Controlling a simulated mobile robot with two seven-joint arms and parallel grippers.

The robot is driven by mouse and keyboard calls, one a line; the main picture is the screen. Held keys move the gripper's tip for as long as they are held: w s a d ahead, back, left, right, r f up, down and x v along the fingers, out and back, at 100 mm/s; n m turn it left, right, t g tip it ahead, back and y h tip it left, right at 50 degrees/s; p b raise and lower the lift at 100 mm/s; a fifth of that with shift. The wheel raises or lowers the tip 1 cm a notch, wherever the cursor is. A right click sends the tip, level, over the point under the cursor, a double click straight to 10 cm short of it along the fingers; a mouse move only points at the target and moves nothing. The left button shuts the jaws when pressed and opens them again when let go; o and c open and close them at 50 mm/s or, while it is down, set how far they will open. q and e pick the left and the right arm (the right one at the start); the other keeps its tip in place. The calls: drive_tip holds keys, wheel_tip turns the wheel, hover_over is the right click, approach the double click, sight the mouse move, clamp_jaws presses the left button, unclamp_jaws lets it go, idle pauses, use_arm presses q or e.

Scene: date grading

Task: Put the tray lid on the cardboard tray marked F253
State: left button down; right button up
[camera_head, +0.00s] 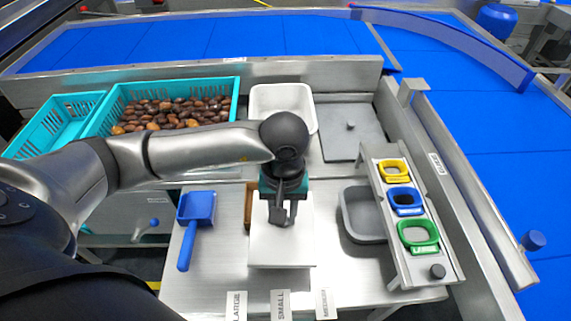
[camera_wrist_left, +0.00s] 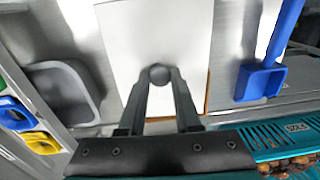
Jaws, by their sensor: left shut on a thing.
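The tray lid (camera_head: 282,250) is a flat white panel with a round dark knob, and it lies below my left gripper (camera_head: 283,217). In the left wrist view the lid (camera_wrist_left: 155,35) shows its knob (camera_wrist_left: 159,74) between the fingertips of the left gripper (camera_wrist_left: 160,78), which is shut on it. A brown strip of the cardboard tray (camera_head: 248,203) shows beside the lid's left edge; most of the tray is hidden. The F253 mark is not visible. I cannot tell whether the lid rests on the tray or hangs just above it. My right gripper is not in view.
A blue scoop (camera_head: 197,211) lies left of the lid; a grey tub (camera_head: 361,214) stands right, beside a rack (camera_head: 397,262) of coloured rings. Behind are a date-filled teal crate (camera_head: 236,104), a white bin (camera_head: 282,97) and a grey knobbed plate (camera_head: 350,142). Size labels (camera_head: 281,304) line the front.

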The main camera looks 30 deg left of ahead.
use_arm(q)
drive_tip(key=w+n, duration=0.1)
drive_tip(key=n, duration=0.2)
drive_tip(key=w+a+n, duration=0.1)
drive_tip(key=n, duration=0.1)
drive_tip(key=shift+w+r, duration=0.3)
drive_tip(key=w+a+n, duration=0.1)
drive_tip(key=n, duration=0.2)
drive_tip(key=w+a+r+n, duration=0.1)
drive_tip(key=n, duration=0.3)
drive_tip(key=w+a+r+n, duration=0.1)
drive_tip(key=w+a+n, duration=0.1)
drive_tip(key=n, duration=0.1)
drive_tip(key=shift+n+b, duration=0.3)
drive_tip(key=shift+b, duration=0.05)
drive_tip(key=f+n+b, duration=0.2)
drive_tip(key=f+b, duration=0.1)
drive_tip(key=w+f+n+b, duration=0.1)
drive_tip(key=f, duration=0.1)
drive_tip(key=shift+a+f+b, duration=0.25)
drive_tip(key=shift+a+b, duration=0.15)
drive_tip(key=shift+f, duration=0.1)
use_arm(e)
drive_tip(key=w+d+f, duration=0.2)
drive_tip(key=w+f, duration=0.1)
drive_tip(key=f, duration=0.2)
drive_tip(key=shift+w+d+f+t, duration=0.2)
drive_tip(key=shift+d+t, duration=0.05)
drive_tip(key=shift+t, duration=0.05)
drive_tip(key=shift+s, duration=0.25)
